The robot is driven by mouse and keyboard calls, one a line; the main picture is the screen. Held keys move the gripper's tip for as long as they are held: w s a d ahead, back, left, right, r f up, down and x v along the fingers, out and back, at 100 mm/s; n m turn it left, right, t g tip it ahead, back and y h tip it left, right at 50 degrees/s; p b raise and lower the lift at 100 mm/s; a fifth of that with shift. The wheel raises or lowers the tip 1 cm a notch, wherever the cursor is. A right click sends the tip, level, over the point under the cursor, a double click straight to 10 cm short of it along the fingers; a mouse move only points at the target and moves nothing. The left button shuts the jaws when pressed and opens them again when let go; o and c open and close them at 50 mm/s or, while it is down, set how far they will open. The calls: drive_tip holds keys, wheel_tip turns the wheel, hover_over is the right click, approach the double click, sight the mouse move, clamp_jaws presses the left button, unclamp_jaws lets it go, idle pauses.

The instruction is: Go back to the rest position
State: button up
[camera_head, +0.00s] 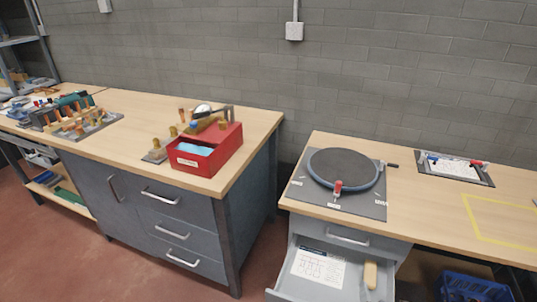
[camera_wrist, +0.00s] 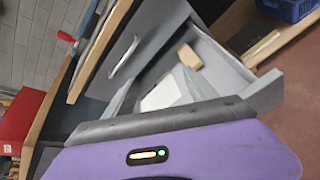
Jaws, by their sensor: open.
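My gripper's fingers do not show in either view. In the wrist view, a purple part of my own body with a small light fills the bottom, with a dark bar along its upper edge. I see nothing held. In the head view, no part of my arm shows. The open drawer (camera_head: 283,289) shows at the bottom, and its inside also shows in the wrist view (camera_wrist: 225,60). It holds a printed sheet (camera_head: 319,267) and a wooden-coloured block (camera_head: 370,275). The block also shows in the wrist view (camera_wrist: 189,57). The drawer's front is mostly hidden.
A round dark turntable (camera_head: 345,167) with a red-handled piece (camera_head: 338,186) sits on the right bench (camera_head: 420,212). A red bin (camera_head: 212,158) stands on the left bench (camera_head: 254,122). A blue crate (camera_head: 474,287) is under the right bench. A gap separates the benches.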

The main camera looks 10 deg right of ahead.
drive_tip(key=s+a+r+m+t+y+b, duration=0.35)
drive_tip(key=s+a+r+m, duration=0.7)
drive_tip(key=m, duration=0.45)
drive_tip(key=s+a+r+m+y+b, duration=0.1)
drive_tip(key=s+a+r+m+b, duration=0.1)
drive_tip(key=s, duration=0.8)
drive_tip(key=s+a+r+m+y+b, duration=0.1)
drive_tip(key=s+a+r+m+b, duration=0.1)
drive_tip(key=s+a+r+m, duration=0.2)
drive_tip(key=s+a+m, duration=0.1)
drive_tip(key=s+a, duration=0.2)
drive_tip(key=s, duration=0.2)
drive_tip(key=shift+s+r+m+y+b, duration=0.25)
drive_tip(key=shift+s+m+y+b, duration=0.1)
drive_tip(key=shift+m, duration=0.05)
drive_tip(key=shift+g, duration=0.25)
